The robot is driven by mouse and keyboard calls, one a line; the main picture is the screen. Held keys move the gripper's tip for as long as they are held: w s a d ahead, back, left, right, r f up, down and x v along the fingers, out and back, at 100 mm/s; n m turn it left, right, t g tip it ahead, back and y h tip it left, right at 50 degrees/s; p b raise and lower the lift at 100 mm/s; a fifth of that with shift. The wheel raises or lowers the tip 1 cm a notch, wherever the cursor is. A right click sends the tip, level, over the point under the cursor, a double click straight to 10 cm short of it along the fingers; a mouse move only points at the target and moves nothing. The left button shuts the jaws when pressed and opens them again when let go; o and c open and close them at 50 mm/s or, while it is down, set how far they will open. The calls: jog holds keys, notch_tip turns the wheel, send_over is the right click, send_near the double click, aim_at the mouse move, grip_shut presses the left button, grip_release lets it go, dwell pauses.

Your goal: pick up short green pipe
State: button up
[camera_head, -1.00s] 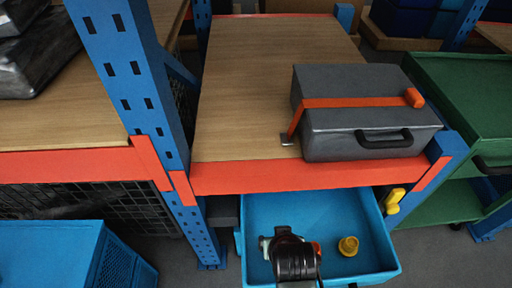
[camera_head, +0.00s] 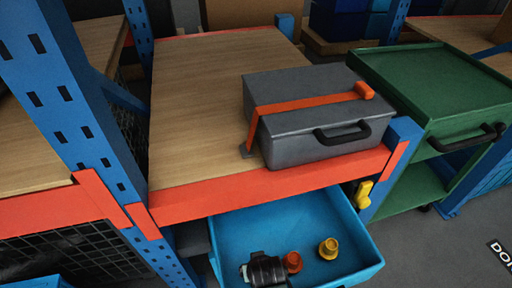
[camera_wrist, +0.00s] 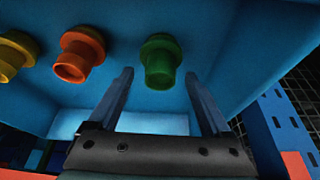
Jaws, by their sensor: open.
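In the wrist view, the short green pipe (camera_wrist: 161,60) lies in the blue drawer, just ahead of my gripper (camera_wrist: 160,92). My gripper is open, with its two fingers on either side of the line toward the green pipe and nothing between them. In the head view, my gripper (camera_head: 262,270) is low inside the blue drawer (camera_head: 236,236). The green pipe is hidden in the head view behind my arm.
An orange pipe (camera_head: 293,262) and a yellow pipe (camera_head: 328,248) lie to the right of my gripper in the drawer. A shelf edge (camera_head: 270,186) overhangs the drawer, with a grey case (camera_head: 310,115) on top. A green cart (camera_head: 440,85) stands at right.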

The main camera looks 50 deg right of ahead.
jog(key=shift+x, duration=1)
jog(key=shift+r, duration=0.1)
grip_shut()
